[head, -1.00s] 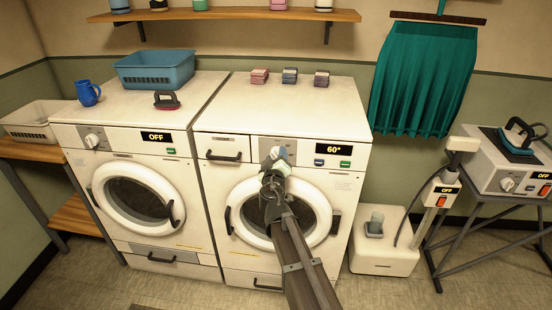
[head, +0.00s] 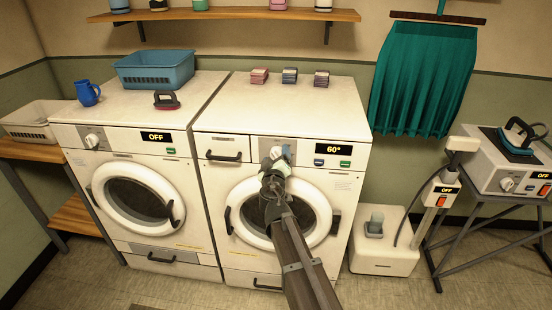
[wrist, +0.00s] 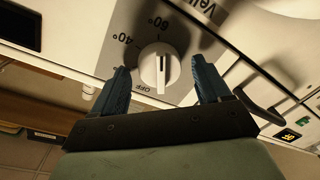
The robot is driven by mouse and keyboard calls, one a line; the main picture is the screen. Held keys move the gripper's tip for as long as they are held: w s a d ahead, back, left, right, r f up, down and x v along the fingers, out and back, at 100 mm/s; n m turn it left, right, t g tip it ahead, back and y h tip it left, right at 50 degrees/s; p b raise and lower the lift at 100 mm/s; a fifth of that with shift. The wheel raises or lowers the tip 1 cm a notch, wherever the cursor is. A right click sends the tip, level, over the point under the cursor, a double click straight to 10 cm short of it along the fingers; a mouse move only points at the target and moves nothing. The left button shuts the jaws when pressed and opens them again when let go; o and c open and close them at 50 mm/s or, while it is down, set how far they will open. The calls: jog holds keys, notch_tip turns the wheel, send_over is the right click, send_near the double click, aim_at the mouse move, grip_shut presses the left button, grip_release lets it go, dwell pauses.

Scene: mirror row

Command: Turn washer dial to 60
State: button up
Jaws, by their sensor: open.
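The right washer (head: 255,265) has a lit display (head: 334,150) that reads 60°. Its white dial (wrist: 160,68) shows in the wrist view on a grey panel marked OFF, 40° and 60°. The dark mark on the dial points towards the 60° label. My gripper (wrist: 160,82) is open, with one blue finger on each side of the dial and a visible gap to it on both sides.
The left washer (head: 135,250) stands beside it, its display (head: 157,137) reading OFF. A drawer handle (head: 224,157) is left of the dial and buttons (head: 332,163) are right. Both round doors are closed. A steamer (head: 385,240) stands to the right.

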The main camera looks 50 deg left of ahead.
jog(key=shift+d, duration=0.1)
jog(key=v, duration=1.3)
jog(key=shift+s+d, duration=0.2)
jog(key=shift+d, duration=0.05)
jog(key=shift+n, duration=0.3)
